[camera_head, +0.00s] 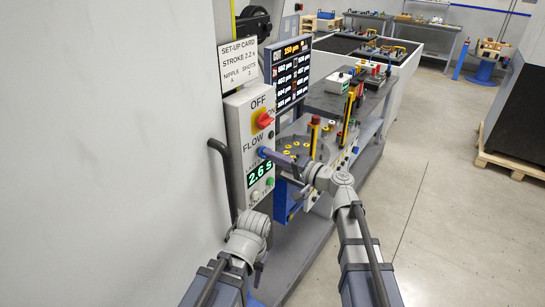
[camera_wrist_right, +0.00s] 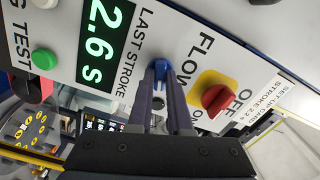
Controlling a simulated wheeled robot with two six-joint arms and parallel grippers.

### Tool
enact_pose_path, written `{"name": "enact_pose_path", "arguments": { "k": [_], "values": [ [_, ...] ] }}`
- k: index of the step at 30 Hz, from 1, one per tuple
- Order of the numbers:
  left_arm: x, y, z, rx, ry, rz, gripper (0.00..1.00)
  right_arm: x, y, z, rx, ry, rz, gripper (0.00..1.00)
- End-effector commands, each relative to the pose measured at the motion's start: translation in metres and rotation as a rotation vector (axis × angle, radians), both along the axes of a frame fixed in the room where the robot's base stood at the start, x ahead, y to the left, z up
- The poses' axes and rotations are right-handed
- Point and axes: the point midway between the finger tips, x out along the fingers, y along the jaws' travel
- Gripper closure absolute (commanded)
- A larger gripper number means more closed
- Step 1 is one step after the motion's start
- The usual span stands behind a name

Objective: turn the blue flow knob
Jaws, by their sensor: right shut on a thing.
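The blue flow knob (camera_wrist_right: 161,65) sits on the grey control panel (camera_wrist_right: 185,22), by the FLOW label. In the head view the knob (camera_head: 261,151) is a small blue spot, partly hidden by my right gripper (camera_head: 269,154). The right gripper reaches in from the right, its dark fingers shut on the knob's sides; in the wrist view the fingers (camera_wrist_right: 161,78) sit either side of it. My left arm ends below the panel; its wrist (camera_head: 248,232) shows, but its finger opening cannot be made out. The display (camera_head: 259,174) reads 2.6 s.
A red knob on yellow (camera_head: 264,120) sits above the flow knob, marked OFF. A green button (camera_wrist_right: 44,58) is on the panel. A dark screen (camera_head: 290,73) and a bench with yellow-ringed parts (camera_head: 296,148) stand behind. Open floor (camera_head: 440,200) lies at right.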

Motion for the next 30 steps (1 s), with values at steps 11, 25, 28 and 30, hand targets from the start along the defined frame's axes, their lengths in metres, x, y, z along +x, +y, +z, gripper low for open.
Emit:
{"name": "enact_pose_path", "arguments": {
  "k": [11, 25, 28, 30],
  "values": [
    [0.0000, 0.0000, 0.0001, 0.000, 0.000, 0.000, 0.53, -0.0002, -0.0001, -0.0001, 0.173, 0.240, 0.000, 1.00],
    [0.0000, 0.0000, 0.0002, 0.000, 0.000, 0.000, 0.53, -0.0003, -0.0001, -0.0002, 0.292, 0.405, -0.001, 1.00],
    [0.0000, 0.0000, 0.0002, 0.000, 0.000, 0.000, 0.53, -0.0003, -0.0001, -0.0002, 0.300, 0.416, -0.001, 1.00],
    [0.0000, 0.0000, 0.0002, 0.000, 0.000, 0.000, 0.53, -0.0003, -0.0001, -0.0002, 0.302, 0.419, -0.001, 1.00]
  ]
}}
